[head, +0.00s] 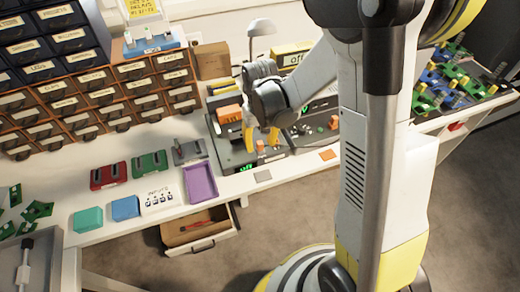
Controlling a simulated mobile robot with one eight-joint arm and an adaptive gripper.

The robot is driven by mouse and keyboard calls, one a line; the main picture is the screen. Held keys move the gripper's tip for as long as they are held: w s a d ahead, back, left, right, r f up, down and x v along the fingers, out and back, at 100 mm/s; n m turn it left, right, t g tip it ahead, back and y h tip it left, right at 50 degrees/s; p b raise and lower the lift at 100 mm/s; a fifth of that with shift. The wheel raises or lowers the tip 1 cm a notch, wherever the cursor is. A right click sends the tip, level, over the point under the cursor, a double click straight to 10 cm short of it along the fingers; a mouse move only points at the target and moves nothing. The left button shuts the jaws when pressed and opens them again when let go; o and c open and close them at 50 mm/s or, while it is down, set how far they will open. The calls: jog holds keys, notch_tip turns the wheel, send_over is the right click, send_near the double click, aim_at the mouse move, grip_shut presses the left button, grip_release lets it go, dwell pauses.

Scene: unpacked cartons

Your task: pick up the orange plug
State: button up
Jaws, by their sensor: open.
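A small orange plug (260,146) stands upright on a dark device with a green display (236,163) on the white workbench. My gripper (261,143) reaches down over this device from above. Its two yellow fingers are apart, one on each side of the small orange plug. I cannot tell whether either finger touches it. A larger orange block (229,113) sits on the same device, left of my gripper. Part of the device is hidden behind the gripper.
A purple tray (201,196) and red (108,175) and green (150,164) blocks lie to the left. A flat orange square (327,155) and a grey square (262,176) lie near the front edge. Below, a drawer (196,243) is open. Parts drawers (101,97) stand behind.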

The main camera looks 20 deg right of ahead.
aim_at(260, 143)
jog(key=shift+f, duration=0.5)
jog(key=shift+r, duration=0.1)
grip_shut()
notch_tip(260, 143, up, 4)
jog(key=p, duration=0.2)
jog(key=shift+r+p, duration=0.2)
jog(key=shift+p, duration=0.1)
jog(key=s+d+r+p, duration=0.4)
jog(key=d+r, duration=0.2)
jog(key=d, duration=0.4)
jog(key=shift+s+d+r, duration=0.3)
jog(key=shift+d, duration=0.1)
